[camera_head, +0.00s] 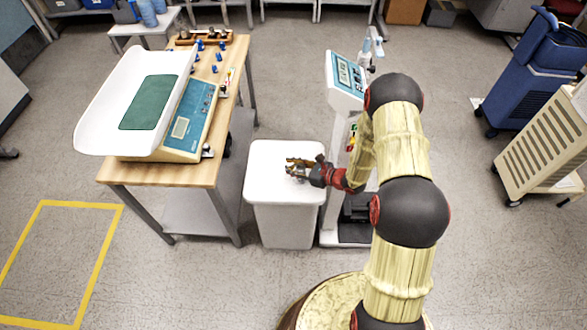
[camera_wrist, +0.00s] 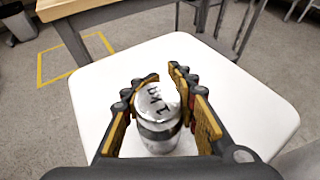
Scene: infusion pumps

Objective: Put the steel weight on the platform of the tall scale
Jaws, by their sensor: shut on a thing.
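The steel weight (camera_wrist: 157,118) is a shiny cylinder with dark markings on its top. In the wrist view it stands upright between the two fingers of my gripper (camera_wrist: 160,85), which is shut on it. In the head view my gripper (camera_head: 292,167) is over the white bin-like stand (camera_head: 285,215), and the weight is mostly hidden there. I cannot tell whether the weight touches the white top. The tall scale (camera_head: 346,80), with a blue display head on a column, stands just right of the stand. Its dark low platform (camera_head: 357,207) is partly hidden behind my arm.
A wooden table (camera_head: 170,172) at left holds a baby scale (camera_head: 135,100) with a white tray, and several small blue weights (camera_head: 215,57). A blue cart (camera_head: 525,80) and a beige cart (camera_head: 540,155) stand at right. Floor at front left is clear.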

